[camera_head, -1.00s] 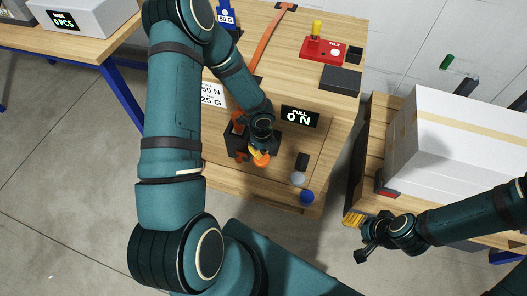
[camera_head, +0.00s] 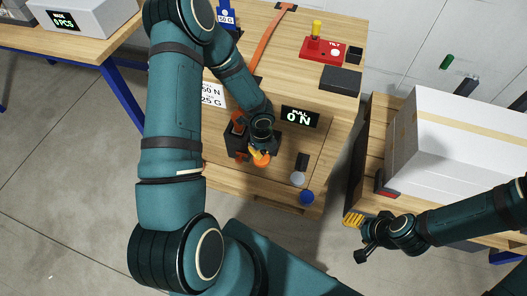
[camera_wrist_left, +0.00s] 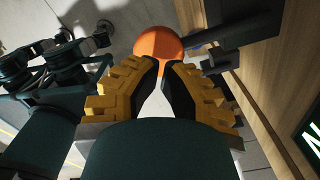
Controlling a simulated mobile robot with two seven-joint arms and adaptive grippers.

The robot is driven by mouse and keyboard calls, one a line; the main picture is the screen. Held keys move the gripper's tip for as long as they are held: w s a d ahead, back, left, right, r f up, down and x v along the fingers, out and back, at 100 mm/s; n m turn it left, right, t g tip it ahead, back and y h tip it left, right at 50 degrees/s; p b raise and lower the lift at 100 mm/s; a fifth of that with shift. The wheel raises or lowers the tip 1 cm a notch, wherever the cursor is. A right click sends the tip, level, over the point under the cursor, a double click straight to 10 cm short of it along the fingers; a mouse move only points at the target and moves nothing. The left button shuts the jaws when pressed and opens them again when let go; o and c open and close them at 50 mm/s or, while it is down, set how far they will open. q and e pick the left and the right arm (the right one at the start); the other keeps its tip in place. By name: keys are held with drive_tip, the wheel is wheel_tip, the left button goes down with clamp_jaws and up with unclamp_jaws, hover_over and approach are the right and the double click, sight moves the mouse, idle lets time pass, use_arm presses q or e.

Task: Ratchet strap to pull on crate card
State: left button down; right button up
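An orange strap (camera_head: 270,40) runs down the wooden bench and passes behind my left arm. A dark ratchet block (camera_head: 235,147) stands near the bench's front edge, with an orange ball knob (camera_head: 262,160) at its front. My left gripper (camera_wrist_left: 166,68) is partly open, its fingertips close to the orange ball (camera_wrist_left: 158,45); contact is unclear. The pull display (camera_head: 300,117) reads 0 N. My right gripper (camera_head: 358,238) is open and empty beside the pallet.
A red tilt device (camera_head: 324,50) and a dark box (camera_head: 340,80) stand at the back right of the bench. A large white carton (camera_head: 460,140) stands on a pallet at right.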

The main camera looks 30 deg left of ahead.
sight(262, 161)
use_arm(q)
drive_tip(key=shift+f, duration=3.65)
drive_tip(key=shift+d, duration=0.1)
wheel_tip(262, 161, up, 5)
drive_tip(key=p, duration=0.3)
drive_tip(key=shift+f+p, duration=0.15)
drive_tip(key=shift+p, duration=0.25)
drive_tip(key=shift+f, duration=0.1)
